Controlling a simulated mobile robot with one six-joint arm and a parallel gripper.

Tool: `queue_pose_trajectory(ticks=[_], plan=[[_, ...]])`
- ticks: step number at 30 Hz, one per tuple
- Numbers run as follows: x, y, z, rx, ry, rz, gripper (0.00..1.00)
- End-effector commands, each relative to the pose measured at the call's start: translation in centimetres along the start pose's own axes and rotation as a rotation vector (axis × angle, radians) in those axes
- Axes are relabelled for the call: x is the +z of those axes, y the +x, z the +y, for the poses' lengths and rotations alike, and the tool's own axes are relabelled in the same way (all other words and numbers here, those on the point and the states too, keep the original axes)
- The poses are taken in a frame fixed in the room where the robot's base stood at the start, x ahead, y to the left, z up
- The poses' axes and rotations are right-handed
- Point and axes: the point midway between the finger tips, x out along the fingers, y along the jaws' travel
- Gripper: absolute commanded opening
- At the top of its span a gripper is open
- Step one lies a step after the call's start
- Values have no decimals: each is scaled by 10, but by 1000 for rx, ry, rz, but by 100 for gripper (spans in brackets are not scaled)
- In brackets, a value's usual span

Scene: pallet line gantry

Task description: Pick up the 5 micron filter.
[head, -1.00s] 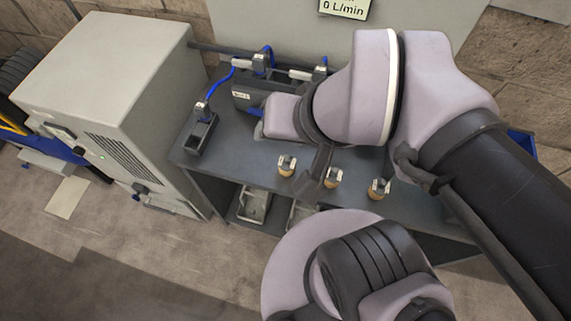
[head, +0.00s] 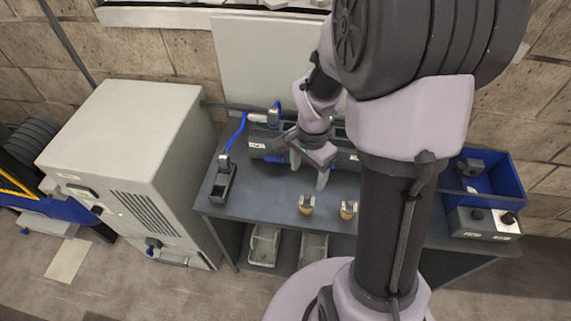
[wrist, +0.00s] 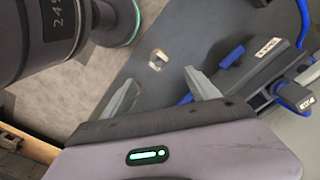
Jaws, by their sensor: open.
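Two small tan filters with pale tops stand on the grey bench (head: 258,203), a left one (head: 306,206) and a right one (head: 348,210). Their markings are too small to read, so I cannot tell which is the 5 micron filter. My gripper (head: 308,172) is open and empty, above the bench and behind the left filter. In the wrist view a single filter (wrist: 157,60) shows beyond the gap between my open fingers (wrist: 162,82), apart from them.
A dark housing block (head: 257,146) with blue hoses stands at the bench's back. A small black holder (head: 222,184) is at the left end, beside a large grey cabinet (head: 125,150). A blue bin (head: 495,175) and a grey switch box (head: 483,226) are at the right.

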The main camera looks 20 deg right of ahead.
Motion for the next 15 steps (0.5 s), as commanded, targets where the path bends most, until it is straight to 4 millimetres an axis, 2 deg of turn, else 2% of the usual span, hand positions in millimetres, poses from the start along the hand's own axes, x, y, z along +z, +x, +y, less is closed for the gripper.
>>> queue_pose_trajectory(ticks=[1,6,9,15], plan=[[1,22,1,4,0,-4,69],[2,74,1,4,-2,-4,69],[2,93,1,2,-2,-3,69],[1,110,2,1,-3,-2,69]])
